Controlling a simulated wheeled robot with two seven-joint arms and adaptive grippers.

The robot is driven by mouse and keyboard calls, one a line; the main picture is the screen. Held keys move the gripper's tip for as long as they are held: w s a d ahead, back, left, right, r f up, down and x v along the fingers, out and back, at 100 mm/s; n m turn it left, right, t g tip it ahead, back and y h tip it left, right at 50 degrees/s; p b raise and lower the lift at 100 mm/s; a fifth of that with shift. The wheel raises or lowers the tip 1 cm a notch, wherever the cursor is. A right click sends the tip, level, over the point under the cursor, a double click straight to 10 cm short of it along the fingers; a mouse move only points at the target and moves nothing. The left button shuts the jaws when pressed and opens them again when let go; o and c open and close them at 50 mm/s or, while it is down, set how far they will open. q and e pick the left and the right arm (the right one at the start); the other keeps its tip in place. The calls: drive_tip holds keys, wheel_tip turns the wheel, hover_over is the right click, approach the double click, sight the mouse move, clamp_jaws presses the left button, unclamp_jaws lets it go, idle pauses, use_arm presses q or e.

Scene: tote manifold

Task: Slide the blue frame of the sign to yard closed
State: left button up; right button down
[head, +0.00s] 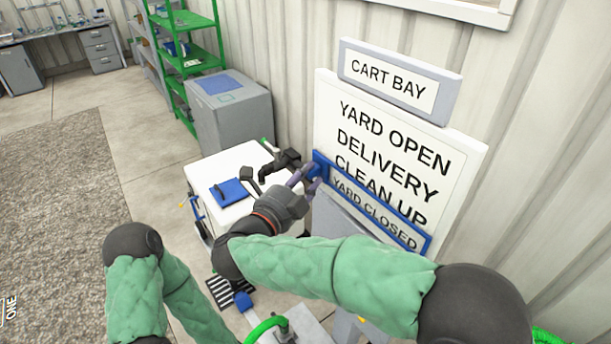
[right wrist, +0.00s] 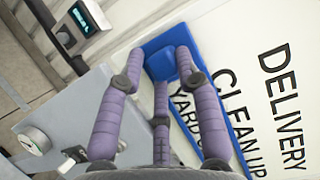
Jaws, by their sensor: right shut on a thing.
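The white sign board (head: 401,120) on the wall reads YARD OPEN, DELIVERY, CLEAN UP and YARD CLOSED from top to bottom. The blue frame (head: 424,244) surrounds the lowest line, YARD CLOSED, just below CLEAN UP. Its blue tab is at its left end. My right gripper (head: 309,180) is at that tab, shut on it. In the right wrist view the purple fingers (right wrist: 166,70) close around the blue tab, and part of the blue frame (right wrist: 216,122) shows beside them. The fingers hide some of YARD CLOSED. My left gripper is out of view.
A CART BAY plate (head: 400,82) is above the board. A white-topped cabinet (head: 232,163) with a blue item stands left of the sign. A grey cabinet (head: 232,115) and green shelving (head: 190,62) are behind it. A grey box surface (right wrist: 62,125) lies close below my right gripper.

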drive_tip(key=shift+f, duration=0.55)
drive_tip(key=c, duration=1)
unclamp_jaws()
drive_tip(key=shift+c, duration=0.2)
drive_tip(key=v, duration=1.2)
drive_tip(key=shift+s, duration=0.1)
